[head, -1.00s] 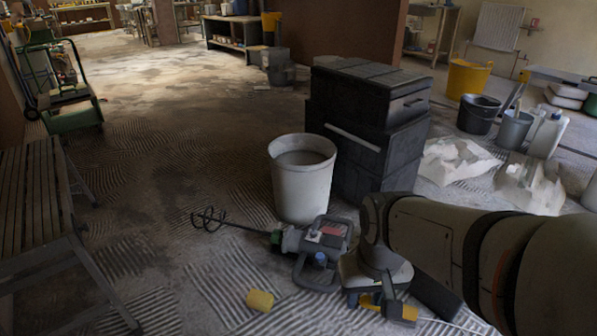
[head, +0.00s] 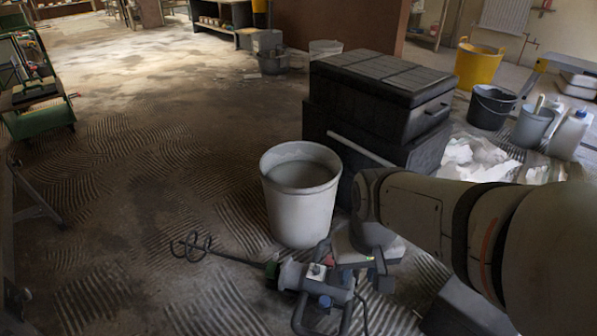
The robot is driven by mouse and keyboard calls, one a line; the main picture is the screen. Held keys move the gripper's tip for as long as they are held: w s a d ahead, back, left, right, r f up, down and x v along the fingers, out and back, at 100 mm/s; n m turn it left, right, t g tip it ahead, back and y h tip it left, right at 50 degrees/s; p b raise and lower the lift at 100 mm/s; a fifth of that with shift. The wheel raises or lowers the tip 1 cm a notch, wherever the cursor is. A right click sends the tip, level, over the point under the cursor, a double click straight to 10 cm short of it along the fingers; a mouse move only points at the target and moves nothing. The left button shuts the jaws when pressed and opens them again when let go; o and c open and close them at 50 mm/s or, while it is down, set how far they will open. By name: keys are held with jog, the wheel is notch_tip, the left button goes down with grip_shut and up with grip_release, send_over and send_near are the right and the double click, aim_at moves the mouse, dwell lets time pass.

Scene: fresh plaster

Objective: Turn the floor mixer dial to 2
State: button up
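The floor mixer (head: 293,275) lies on the floor at the bottom middle of the head view. Its shaft and wire paddle (head: 192,246) point left, and its dark handle frame runs down to the picture's lower edge. A blue knob (head: 324,301) and a small light and red part (head: 317,271) show on its body. I cannot tell which is the dial or read its setting. My gripper (head: 326,255) is at the mixer's upper right, over or against the body. Its fingertips are small, dark and partly merged with the mixer, so their opening and any contact are unclear.
A pale bucket (head: 300,215) stands just behind the mixer. Stacked black cases (head: 375,85) stand behind my arm. Dark and grey buckets (head: 490,108), a yellow tub (head: 477,65) and white rubble (head: 478,160) are at right. The ridged floor at left is mostly open.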

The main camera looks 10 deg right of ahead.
jog(key=shift+a, duration=0.1)
jog(key=shift+o, duration=0.8)
jog(key=shift+w, duration=0.15)
jog(key=shift+o, duration=0.5)
jog(key=shift+w+a+r, duration=0.1)
jog(key=shift+w+r, duration=0.05)
jog(key=shift+w, duration=0.2)
jog(key=m+p, duration=0.9)
send_over(316, 268)
notch_tip(316, 268, down, 26)
notch_tip(316, 268, down, 17)
jog(key=shift+f+m+g+b, duration=0.15)
jog(key=shift+m+g+b, duration=0.15)
jog(key=shift+m+b, duration=0.8)
